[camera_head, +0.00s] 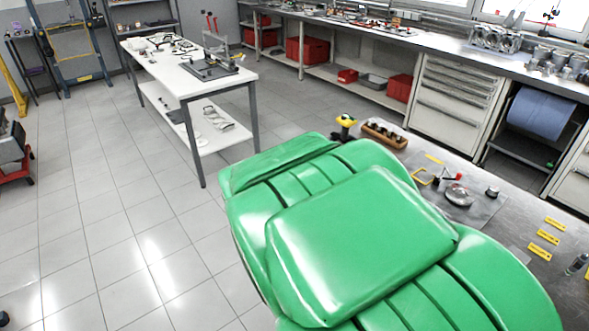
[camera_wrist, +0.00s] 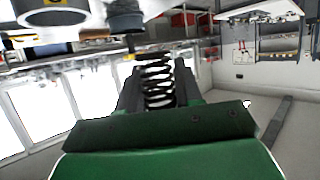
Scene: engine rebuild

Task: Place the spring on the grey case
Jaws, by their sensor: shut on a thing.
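In the wrist view a dark coil spring (camera_wrist: 157,80) sits between the two dark fingers of my gripper (camera_wrist: 158,88). The gripper is shut on the spring, and several of its coils show. My gripper and the spring do not show in the head view, where my own green arm covers the middle. I cannot pick out the grey case for sure in either view. A rounded grey metal part (camera_head: 459,195) lies on a dark mat on the near bench, but I cannot tell whether it belongs to the case.
The near metal bench (camera_head: 520,213) holds a wooden block with dark pieces (camera_head: 384,134), a yellow frame (camera_head: 425,176), yellow labels (camera_head: 548,237) and a small dark cylinder (camera_head: 492,192). A white table (camera_head: 190,83) stands at the back left. The tiled floor at left is open.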

